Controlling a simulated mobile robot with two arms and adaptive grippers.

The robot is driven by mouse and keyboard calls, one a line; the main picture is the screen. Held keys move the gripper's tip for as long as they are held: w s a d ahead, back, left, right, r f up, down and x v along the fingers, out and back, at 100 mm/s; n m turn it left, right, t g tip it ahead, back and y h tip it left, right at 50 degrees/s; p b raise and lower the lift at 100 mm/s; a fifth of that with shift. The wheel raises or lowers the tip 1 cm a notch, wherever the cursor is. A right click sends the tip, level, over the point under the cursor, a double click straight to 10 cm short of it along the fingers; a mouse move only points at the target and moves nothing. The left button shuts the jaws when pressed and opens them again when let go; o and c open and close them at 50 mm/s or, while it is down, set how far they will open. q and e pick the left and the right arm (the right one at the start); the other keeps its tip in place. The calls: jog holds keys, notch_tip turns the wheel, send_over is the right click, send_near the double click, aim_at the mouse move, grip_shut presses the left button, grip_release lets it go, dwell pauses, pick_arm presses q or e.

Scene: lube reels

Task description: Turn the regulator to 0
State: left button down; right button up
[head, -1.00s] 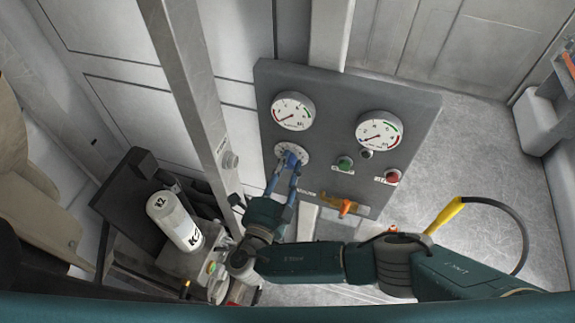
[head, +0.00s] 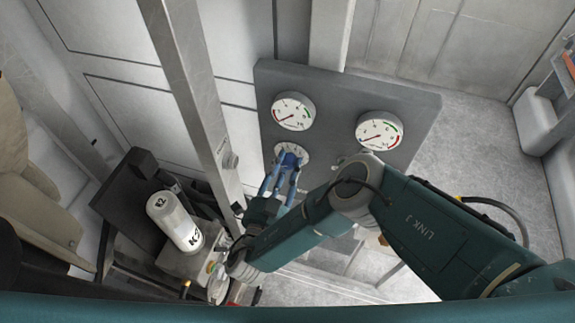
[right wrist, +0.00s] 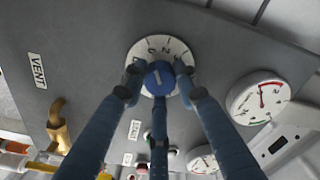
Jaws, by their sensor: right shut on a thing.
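The regulator is a blue round knob with a white pointer line (right wrist: 158,76) on a white numbered dial (right wrist: 172,46). In the right wrist view the line points nearly straight up; the numbers are too blurred to read surely. In the head view the knob (head: 291,159) sits on the grey panel, under the left gauge. My right gripper (right wrist: 158,90) has its blue fingers closed around the knob, which also shows in the head view (head: 285,165). The fingers cover part of the dial. My left gripper is not in view.
The panel (head: 345,95) carries a left gauge (head: 293,111) and a right gauge (head: 379,131). A white K2 cylinder (head: 175,222) stands at lower left, beside a metal post (head: 185,75).

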jog(key=shift+s+a+f, duration=0.15)
jog(key=shift+a+f, duration=0.05)
jog(key=shift+f, duration=0.1)
jog(key=o, duration=0.9)
jog(key=shift+o, duration=1.3)
jog(key=shift+a, duration=0.1)
jog(key=shift+r, duration=0.1)
